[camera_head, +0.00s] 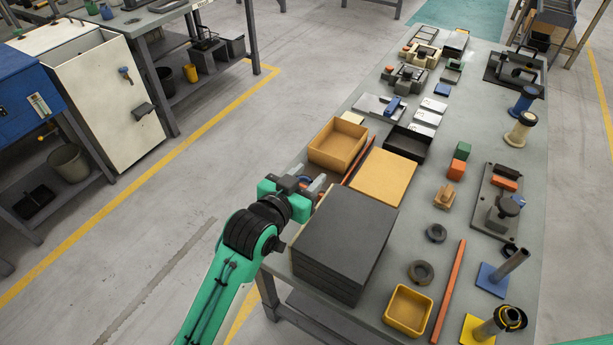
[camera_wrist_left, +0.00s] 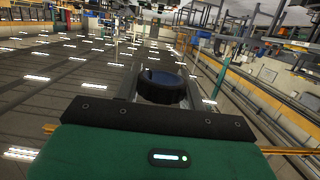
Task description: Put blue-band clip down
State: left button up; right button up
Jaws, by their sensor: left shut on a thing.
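My left gripper (camera_head: 314,186) is at the left edge of the workbench, beside the dark grey stacked block and the wooden board. In the left wrist view, its fingers (camera_wrist_left: 163,90) are shut on a dark ring-shaped clip with blue showing inside, the blue-band clip (camera_wrist_left: 162,92). In the head view the clip is small and mostly hidden by the gripper. My right gripper is not in view.
The dark block (camera_head: 345,235), wooden board (camera_head: 382,177) and wooden tray (camera_head: 338,145) are close to the gripper. A blue-based post (camera_head: 492,280) and yellow-based post (camera_head: 478,329) stand at right. Two dark rings (camera_head: 437,233) (camera_head: 421,272) lie between. Floor is open at left.

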pick_arm(q)
jog(key=s+a+f+n+t+y, duration=0.1)
jog(key=s+a+f+n+y, duration=0.1)
jog(key=a, duration=1)
jog(key=s+a+f+n+t+y, duration=0.1)
jog(key=s+a+n+y, duration=0.3)
jog(key=a, duration=0.8)
jog(key=s+f+y, duration=0.1)
jog(key=s+y, duration=0.1)
jog(key=s, duration=0.1)
jog(key=shift+f+n+t+y, duration=0.15)
jog(key=shift+n+t+y, duration=0.25)
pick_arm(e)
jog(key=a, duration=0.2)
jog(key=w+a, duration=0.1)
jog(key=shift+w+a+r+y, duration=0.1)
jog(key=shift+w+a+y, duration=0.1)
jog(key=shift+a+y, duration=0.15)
pick_arm(q)
jog(key=shift+s, duration=0.1)
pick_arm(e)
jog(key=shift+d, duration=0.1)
